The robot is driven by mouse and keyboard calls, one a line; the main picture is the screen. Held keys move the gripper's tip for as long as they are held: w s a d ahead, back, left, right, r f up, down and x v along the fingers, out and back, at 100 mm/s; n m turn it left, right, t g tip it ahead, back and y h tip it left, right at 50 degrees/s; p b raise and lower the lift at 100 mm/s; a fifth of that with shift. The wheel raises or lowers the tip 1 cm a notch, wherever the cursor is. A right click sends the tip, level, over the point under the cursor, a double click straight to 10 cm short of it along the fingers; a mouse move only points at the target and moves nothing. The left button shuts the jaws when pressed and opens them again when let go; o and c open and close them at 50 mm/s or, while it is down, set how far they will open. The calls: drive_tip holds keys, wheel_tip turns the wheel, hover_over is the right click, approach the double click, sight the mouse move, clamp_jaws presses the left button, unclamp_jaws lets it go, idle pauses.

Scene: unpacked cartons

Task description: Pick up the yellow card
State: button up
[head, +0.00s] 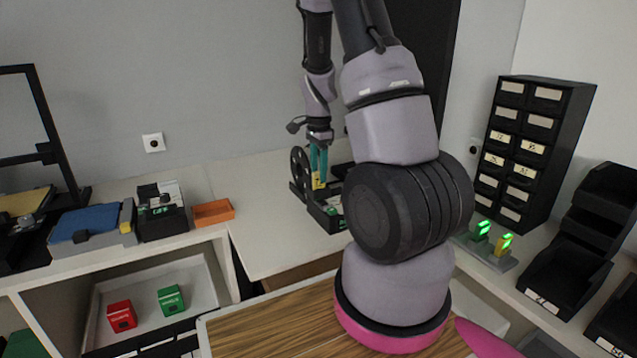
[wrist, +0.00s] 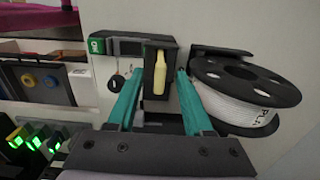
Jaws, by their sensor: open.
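The yellow card (wrist: 159,73) stands upright in a dark holder in the wrist view, narrow and pale yellow. It also shows as a small yellow patch (head: 317,183) below my fingers in the head view. My gripper (wrist: 156,78) is open, with its two teal fingers on either side of the card and holder in the picture. In the head view my gripper (head: 318,170) points down over the black device on the back table. I cannot tell whether the fingers touch the card. Its lower end is hidden in the holder.
A spool (wrist: 247,95) of white filament sits close to my right finger. A green-labelled box with a small screen (wrist: 128,47) is at the left. An orange tray (head: 213,212) lies on the table left of the device. A black drawer cabinet (head: 527,150) stands at the right.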

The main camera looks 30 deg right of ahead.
drive_tip(key=shift+f, duration=0.6)
clamp_jaws()
drive_tip(key=shift+r, duration=0.1)
wheel_tip(320, 180, up, 10)
drive_tip(key=shift+f, duration=0.15)
